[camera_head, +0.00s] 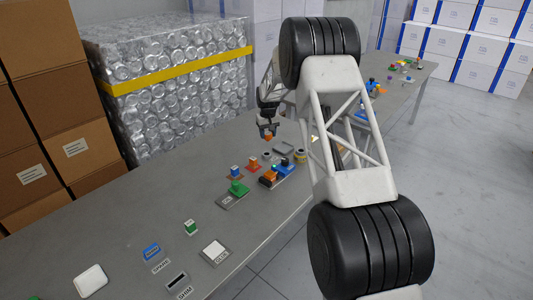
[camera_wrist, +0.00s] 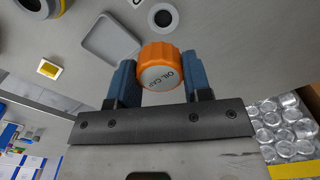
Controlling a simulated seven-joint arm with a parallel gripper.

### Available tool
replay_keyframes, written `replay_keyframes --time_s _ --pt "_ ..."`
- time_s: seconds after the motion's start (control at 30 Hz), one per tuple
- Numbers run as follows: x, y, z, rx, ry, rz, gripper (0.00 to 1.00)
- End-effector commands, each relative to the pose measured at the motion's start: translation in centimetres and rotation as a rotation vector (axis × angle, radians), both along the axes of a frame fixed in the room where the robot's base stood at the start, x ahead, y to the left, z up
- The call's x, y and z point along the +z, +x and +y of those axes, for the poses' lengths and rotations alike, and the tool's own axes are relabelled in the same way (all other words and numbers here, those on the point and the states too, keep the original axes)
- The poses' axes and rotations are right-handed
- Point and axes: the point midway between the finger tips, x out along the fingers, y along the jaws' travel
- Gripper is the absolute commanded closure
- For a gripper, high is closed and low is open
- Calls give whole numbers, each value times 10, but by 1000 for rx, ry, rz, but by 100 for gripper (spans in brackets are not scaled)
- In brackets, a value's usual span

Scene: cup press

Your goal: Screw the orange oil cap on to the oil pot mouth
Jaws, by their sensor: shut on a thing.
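The orange oil cap (camera_wrist: 160,66), with "OIL CAP" lettering on its face, sits between the blue fingers of my gripper (camera_wrist: 158,70) in the wrist view. The fingers are shut on its sides. In the head view my gripper (camera_head: 268,129) is above the grey table, and the orange cap (camera_head: 268,138) shows small at its tips. A small ring with a dark hole (camera_wrist: 163,18) lies beyond the cap in the wrist view. A larger round opening (camera_wrist: 38,6) is at the upper left. I cannot tell which is the oil pot mouth. The cap is apart from both.
A shallow grey tray (camera_wrist: 110,42) lies beside the cap in the wrist view. Coloured blocks and stations, including a green one (camera_head: 237,188), stand on the table (camera_head: 120,222). A stack of wrapped cans (camera_head: 180,100) stands behind the table. The table's near left has free room.

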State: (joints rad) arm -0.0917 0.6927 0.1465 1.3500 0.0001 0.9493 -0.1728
Motion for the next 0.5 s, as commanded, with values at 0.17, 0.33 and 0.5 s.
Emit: replay_keyframes --time_s 0.17,0.33,0.5 --pt "4 -7 -36 -5 -1 2 83" --pt "9 -13 -64 -5 -1 3 83" --pt "15 -19 -93 -5 -1 3 83"
